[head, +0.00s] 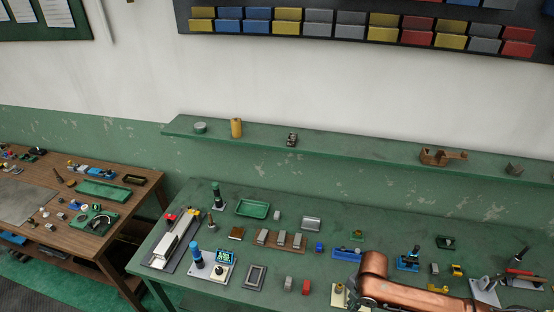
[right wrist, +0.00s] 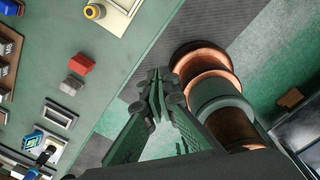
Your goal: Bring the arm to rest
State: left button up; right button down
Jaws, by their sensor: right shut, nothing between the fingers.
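My right gripper (right wrist: 156,82) shows in the right wrist view with its two dark fingers together at the tips and nothing between them. It hangs past the edge of the green table, over the floor. In the head view my right arm (head: 375,268) is copper-coloured and bends over the front right of the green table (head: 220,288). I cannot make out the fingers there. My left arm and gripper show in neither view.
Small parts stand across the green table: a green tray (head: 252,209), a red block (head: 306,287), a grey frame (head: 256,277) and a white-and-grey long device (head: 176,240). A wooden table (head: 112,240) stands left. A shelf (head: 350,152) runs along the wall behind.

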jog(key=s+a+f+m+t+y, duration=0.25)
jog(key=a+m, duration=0.55)
jog(key=a, duration=0.4)
jog(key=s+d+f+m+h, duration=0.1)
jog(key=s+d+m+h, duration=0.1)
jog(key=s+d+m, duration=0.8)
jog(key=s+d+f+m+h, duration=0.1)
jog(key=s+d+m+h, duration=0.1)
jog(key=s+d+m, duration=0.7)
notch_tip(320, 180, down, 40)
jog(key=w+n+b, duration=0.2)
jog(key=b, duration=0.8)
pick_arm(q)
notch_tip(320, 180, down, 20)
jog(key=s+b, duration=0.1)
jog(key=b, duration=0.8)
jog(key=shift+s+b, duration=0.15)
jog(key=shift+b, duration=0.2)
pick_arm(e)
jog(key=s+f+g, duration=0.1)
jog(key=s+f, duration=0.9)
jog(key=f, duration=0.4)
jog(key=s+d+f+n, duration=0.1)
jog(key=s+f, duration=0.9)
jog(key=f, duration=0.3)
jog(key=shift+f+g+y, duration=0.35)
jog(key=shift+f+y, duration=0.05)
jog(key=shift+y, duration=0.05)
